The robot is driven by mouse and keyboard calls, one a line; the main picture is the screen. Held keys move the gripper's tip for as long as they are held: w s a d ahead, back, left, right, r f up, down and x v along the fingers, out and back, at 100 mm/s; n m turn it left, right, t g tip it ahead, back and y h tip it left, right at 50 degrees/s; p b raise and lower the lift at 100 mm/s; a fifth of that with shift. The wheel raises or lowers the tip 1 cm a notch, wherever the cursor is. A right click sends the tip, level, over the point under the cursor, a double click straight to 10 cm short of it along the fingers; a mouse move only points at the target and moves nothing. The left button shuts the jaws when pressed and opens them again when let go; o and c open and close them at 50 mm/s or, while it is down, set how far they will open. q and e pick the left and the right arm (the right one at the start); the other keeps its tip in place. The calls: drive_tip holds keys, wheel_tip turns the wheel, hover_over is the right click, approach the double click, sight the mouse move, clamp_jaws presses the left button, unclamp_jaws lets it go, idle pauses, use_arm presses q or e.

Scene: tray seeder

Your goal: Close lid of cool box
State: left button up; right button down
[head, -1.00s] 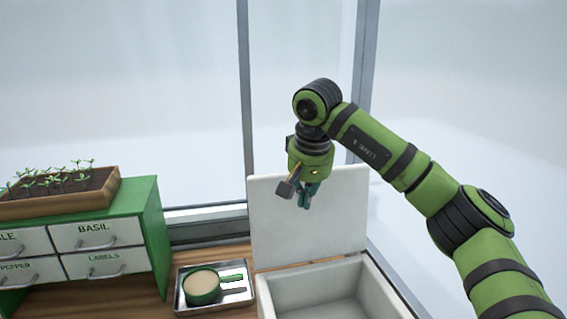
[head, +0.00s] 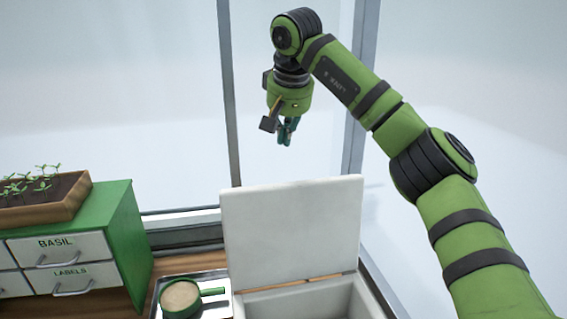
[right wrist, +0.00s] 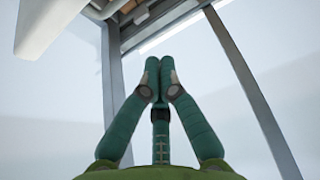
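The cool box (head: 325,300) is white and stands at the bottom of the head view, partly cut off by the frame. Its white lid (head: 290,232) stands upright at the box's back edge, open. My right gripper (head: 287,138) is above the lid's top edge, apart from it, fingers pointing down. In the right wrist view its fingertips (right wrist: 160,75) meet with nothing between them. A pale slab at the upper left of that view looks like the lid (right wrist: 45,25). My left gripper is not in view.
A green drawer cabinet (head: 125,235) with a wooden seedling tray (head: 75,200) on top stands at the left. A metal tray (head: 215,285) holding a green cup (head: 181,298) lies between cabinet and box. Window posts (head: 228,90) rise behind.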

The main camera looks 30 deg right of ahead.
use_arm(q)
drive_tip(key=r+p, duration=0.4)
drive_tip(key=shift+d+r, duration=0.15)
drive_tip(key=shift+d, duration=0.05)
use_arm(e)
wheel_tip(320, 180, down, 9)
drive_tip(key=shift+w+f, duration=0.1)
drive_tip(key=shift+f, duration=0.05)
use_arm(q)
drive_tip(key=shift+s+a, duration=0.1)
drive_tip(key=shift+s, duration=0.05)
